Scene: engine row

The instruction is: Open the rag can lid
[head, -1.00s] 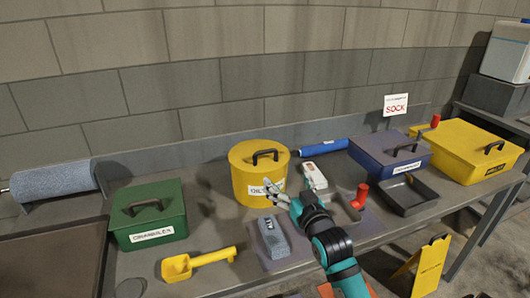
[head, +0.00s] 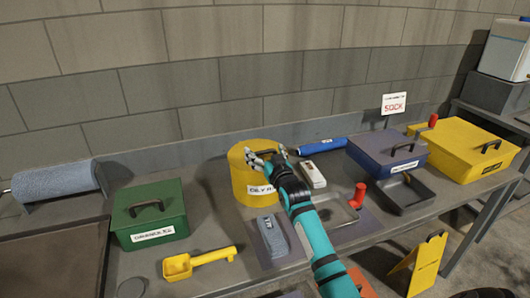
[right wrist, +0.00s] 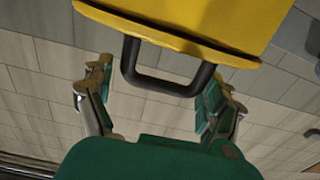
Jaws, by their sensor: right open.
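The rag can (head: 243,182) is a round yellow can with a partly hidden white label, on the bench left of centre. Its lid (head: 239,155) is shut on top and also shows as a yellow surface in the right wrist view (right wrist: 200,22). My right gripper (head: 264,156) is at the lid, covering part of the black handle. In the right wrist view the handle (right wrist: 165,85) lies between the two open fingers (right wrist: 160,95), with a gap on each side. The left gripper is not in view.
A green box (head: 147,213) and a yellow scoop (head: 200,262) are left of the can. A grey block (head: 272,238) sits in front, a white device (head: 312,175) and blue roll (head: 318,146) to the right. A blue box (head: 388,155) stands farther right.

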